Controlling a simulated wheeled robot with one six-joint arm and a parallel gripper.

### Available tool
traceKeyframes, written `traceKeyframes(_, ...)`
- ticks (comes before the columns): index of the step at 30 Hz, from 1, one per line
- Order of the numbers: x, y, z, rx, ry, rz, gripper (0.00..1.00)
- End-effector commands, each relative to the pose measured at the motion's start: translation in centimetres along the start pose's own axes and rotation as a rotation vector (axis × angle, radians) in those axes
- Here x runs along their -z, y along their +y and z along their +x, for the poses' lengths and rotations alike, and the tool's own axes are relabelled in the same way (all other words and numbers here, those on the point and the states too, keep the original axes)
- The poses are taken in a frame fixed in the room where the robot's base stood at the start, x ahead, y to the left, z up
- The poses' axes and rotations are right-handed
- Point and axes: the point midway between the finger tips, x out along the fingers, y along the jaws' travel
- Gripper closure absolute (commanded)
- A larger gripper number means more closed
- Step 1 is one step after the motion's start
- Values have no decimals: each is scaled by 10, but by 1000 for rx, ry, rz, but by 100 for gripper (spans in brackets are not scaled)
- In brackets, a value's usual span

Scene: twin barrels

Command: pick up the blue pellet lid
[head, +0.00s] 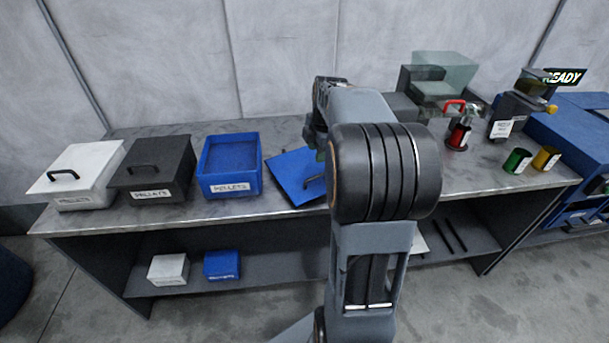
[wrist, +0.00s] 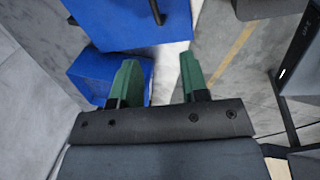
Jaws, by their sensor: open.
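The blue pellet lid (head: 290,172) lies tilted on the worktop, right of the open blue pellet box (head: 229,165). My arm hides its right side, and part of its dark handle shows beside the arm. In the wrist view, a blue surface with a dark handle (wrist: 120,22) at the top appears to be the lid. Another blue shape (wrist: 88,76) lies below it at left; I cannot tell for sure what it is. My gripper (wrist: 158,78) has two green fingers apart, with nothing between them.
White (head: 84,176) and black (head: 153,167) lidded boxes stand at left. Smaller white (head: 168,269) and blue (head: 221,264) boxes sit on the lower shelf.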

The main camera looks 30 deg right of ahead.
Motion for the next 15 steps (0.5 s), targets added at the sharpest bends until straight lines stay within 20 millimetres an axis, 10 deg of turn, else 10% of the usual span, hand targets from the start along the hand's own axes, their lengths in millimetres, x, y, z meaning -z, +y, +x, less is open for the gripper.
traceKeyframes(15,-19,6,73,9,5,-112,59)
